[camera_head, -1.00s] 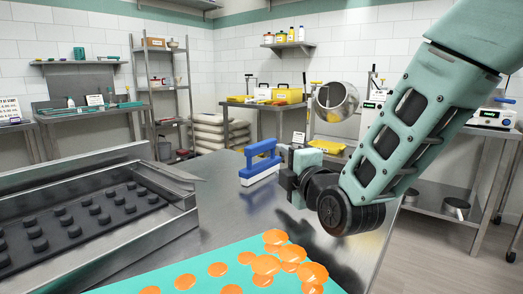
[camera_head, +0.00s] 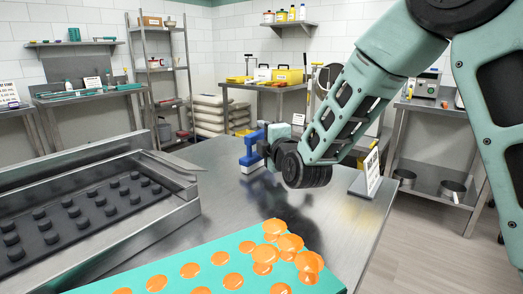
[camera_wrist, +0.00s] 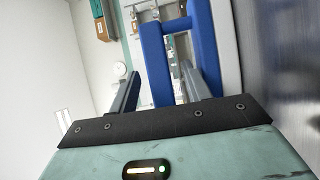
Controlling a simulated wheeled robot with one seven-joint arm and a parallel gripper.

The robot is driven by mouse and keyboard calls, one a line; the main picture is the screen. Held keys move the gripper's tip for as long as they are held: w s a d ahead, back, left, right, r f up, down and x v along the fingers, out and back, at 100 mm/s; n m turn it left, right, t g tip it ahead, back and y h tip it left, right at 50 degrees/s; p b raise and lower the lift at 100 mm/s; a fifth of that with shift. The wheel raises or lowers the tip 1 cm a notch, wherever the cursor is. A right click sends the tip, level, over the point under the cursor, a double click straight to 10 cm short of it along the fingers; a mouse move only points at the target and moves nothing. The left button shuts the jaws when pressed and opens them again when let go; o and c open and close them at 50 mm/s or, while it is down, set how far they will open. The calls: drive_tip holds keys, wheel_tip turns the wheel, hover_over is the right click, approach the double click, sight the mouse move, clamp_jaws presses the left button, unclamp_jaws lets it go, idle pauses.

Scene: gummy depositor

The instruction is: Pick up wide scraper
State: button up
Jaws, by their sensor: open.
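The wide scraper (camera_head: 250,158) stands on the steel table, with a blue loop handle and a pale lower edge. My gripper (camera_head: 266,140) is close against its right side in the head view, where its fingers are mostly hidden. In the wrist view my gripper (camera_wrist: 160,75) is open, and a blue bar of the scraper's handle (camera_wrist: 155,62) shows between the two grey fingers. The other blue bar passes beyond the right finger. I cannot tell whether either finger touches the handle.
A teal board (camera_head: 205,262) with orange gummy spots lies at the table's front. A metal depositor tray (camera_head: 185,207) with dark moulds stands at the left. A small sign (camera_head: 366,177) stands near the table's right edge. The table around the scraper is clear.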

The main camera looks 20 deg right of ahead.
drive_tip(key=shift+w+a, duration=0.1)
drive_tip(key=shift+w, duration=0.65)
clamp_jaws()
wheel_tip(320, 180, up, 10)
drive_tip(key=shift+r+p, duration=0.1)
drive_tip(key=shift+p, duration=0.6)
drive_tip(key=c, duration=0.7)
unclamp_jaws()
clamp_jaws()
